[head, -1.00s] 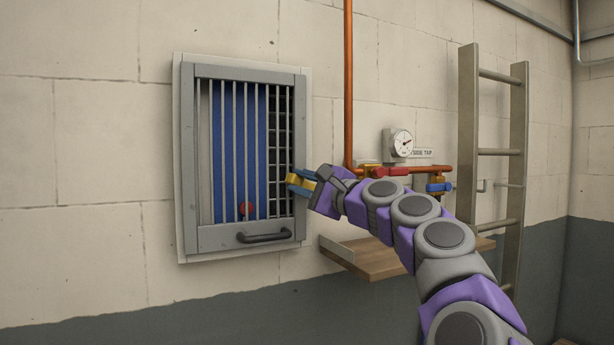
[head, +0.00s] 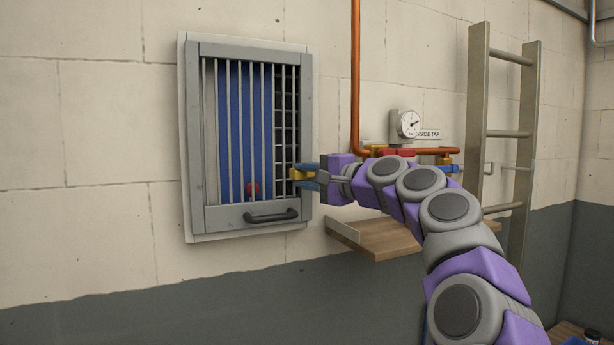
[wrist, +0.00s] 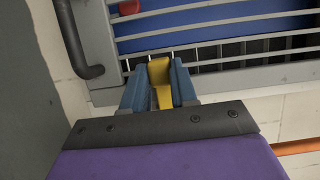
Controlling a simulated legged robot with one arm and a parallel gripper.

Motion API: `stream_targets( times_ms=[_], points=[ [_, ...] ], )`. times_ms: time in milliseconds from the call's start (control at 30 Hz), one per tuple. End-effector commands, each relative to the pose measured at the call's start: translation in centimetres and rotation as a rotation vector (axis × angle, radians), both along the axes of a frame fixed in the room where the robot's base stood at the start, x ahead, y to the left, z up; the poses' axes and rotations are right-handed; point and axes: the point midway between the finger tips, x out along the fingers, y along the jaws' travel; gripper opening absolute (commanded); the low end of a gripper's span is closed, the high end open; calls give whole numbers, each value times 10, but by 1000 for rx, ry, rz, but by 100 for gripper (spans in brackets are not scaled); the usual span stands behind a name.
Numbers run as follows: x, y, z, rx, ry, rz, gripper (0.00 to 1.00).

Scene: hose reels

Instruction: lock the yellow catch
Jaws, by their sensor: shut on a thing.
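The yellow catch (head: 300,174) is on the right side frame of the grey barred wall cabinet (head: 249,217). My gripper (head: 303,174) reaches it from the right, and its blue fingers are shut on the catch. In the wrist view the yellow catch (wrist: 160,82) stands between the two blue fingers of my gripper (wrist: 160,92). The fingers cover part of the catch, so I cannot tell whether it is locked.
The cabinet has a dark handle (head: 271,215) at the bottom and a red knob (head: 253,188) behind the bars. A wooden shelf (head: 380,240), an orange pipe (head: 355,80), a gauge (head: 408,123) and a ladder (head: 530,120) are to the right.

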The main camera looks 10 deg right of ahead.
Motion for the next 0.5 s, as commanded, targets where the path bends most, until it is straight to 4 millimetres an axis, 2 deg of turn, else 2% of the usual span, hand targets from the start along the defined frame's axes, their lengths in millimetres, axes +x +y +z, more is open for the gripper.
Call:
stream_targets(
  times_ms=[33,233,267,500],
  points=[
    [1,1,-5,-7,8,3,0],
    [2,2,-6,-7,8,3,0],
    [2,2,-6,-7,8,4,29],
    [1,1,-4,-5,6,3,52]
  ],
)
